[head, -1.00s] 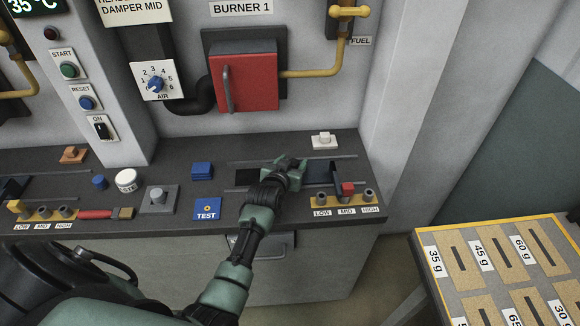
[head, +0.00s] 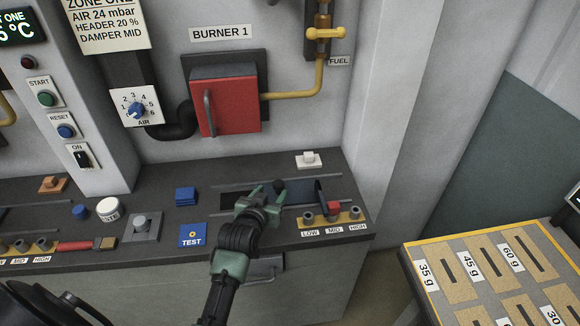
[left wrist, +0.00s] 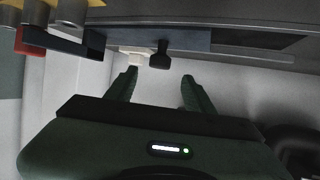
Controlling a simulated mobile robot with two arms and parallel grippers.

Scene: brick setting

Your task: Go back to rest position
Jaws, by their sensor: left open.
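My left gripper (head: 268,194) is open and empty over the slot in the dark worktop, its fingers pointing toward the wall. A small black knob (head: 279,186) stands on the blue-grey slide plate (head: 300,192), just beyond the fingertips in the head view. In the left wrist view the black knob (left wrist: 159,53) shows between the lines of the two open fingers (left wrist: 159,82), past their tips, with a visible gap. My left forearm rises from the bottom of the head view. My right gripper is not in view.
The red burner door (head: 226,102) is behind. A weight board (head: 415,262) is at lower right.

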